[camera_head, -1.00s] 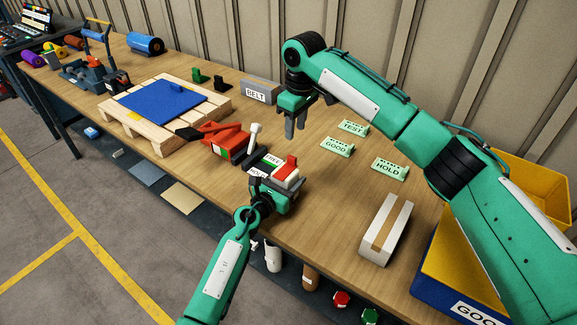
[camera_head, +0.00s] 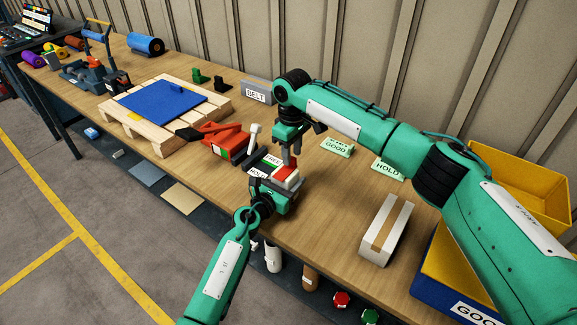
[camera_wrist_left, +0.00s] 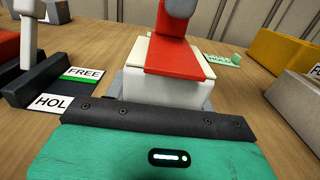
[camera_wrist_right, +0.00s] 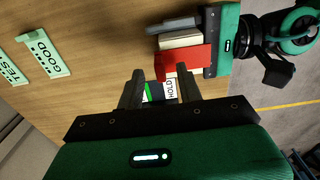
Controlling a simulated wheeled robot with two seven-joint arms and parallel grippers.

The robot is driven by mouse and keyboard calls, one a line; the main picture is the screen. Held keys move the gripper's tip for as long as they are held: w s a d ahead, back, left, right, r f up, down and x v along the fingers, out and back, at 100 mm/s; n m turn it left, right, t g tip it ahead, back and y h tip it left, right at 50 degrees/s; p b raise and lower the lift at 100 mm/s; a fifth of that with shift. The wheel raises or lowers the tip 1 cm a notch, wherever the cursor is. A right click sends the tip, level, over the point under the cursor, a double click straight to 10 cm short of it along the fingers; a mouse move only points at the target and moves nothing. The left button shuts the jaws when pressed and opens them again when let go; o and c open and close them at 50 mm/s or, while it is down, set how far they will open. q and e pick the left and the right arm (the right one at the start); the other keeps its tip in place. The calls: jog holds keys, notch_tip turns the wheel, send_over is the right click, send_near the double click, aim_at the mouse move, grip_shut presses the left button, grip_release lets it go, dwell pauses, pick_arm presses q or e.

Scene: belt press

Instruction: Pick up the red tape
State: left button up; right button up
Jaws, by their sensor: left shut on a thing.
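The red tape (camera_head: 287,173) lies over the top of a white block (camera_wrist_left: 150,83). My left gripper (camera_head: 272,189) is shut on the white block at the table's front edge. My right gripper (camera_head: 291,155) points down just above the tape. In the right wrist view its fingers (camera_wrist_right: 160,90) are apart, with one finger overlapping the red tape (camera_wrist_right: 183,62); I cannot tell whether they touch.
A FREE/HOLD plate with a lever (camera_head: 254,140) and a red tool (camera_head: 228,142) stand left of the grippers. GOOD (camera_head: 337,147) and HOLD (camera_head: 388,168) signs lie to the right. A taped carton (camera_head: 386,230) and yellow bin (camera_head: 525,185) are farther right.

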aim_at(292, 157)
jog(key=shift+f, duration=0.9)
jog(key=shift+c, duration=0.5)
grip_shut()
jog(key=shift+r, duration=0.1)
notch_tip(292, 157, up, 10)
pick_arm(q)
jog(key=o, duration=1.2)
